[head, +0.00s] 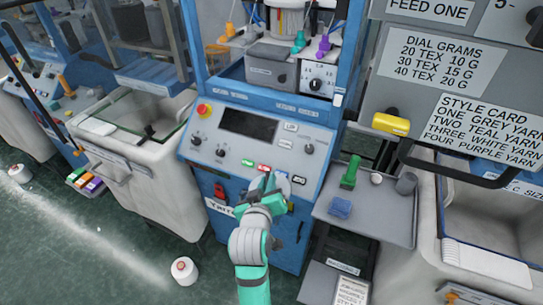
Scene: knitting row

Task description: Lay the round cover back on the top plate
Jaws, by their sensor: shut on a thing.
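My gripper (272,182) is in front of the blue machine's sloped control panel, at its lower edge. It is shut on a small pale grey-blue piece (284,183), which looks like the round cover. The fingers hide part of it, so its full outline cannot be told. The top plate cannot be made out for certain. A pale flat surface behind the machine's blue frame bears orange, green and purple parts (323,46) and a white cylinder (289,20). My gripper is below and in front of that area.
A grey side tray (378,228) holds a green-handled brush (350,172), a blue block (340,208) and a grey cup (406,183). A yellow handle (391,124) juts out at the right. Blue frame posts bound the machine's opening.

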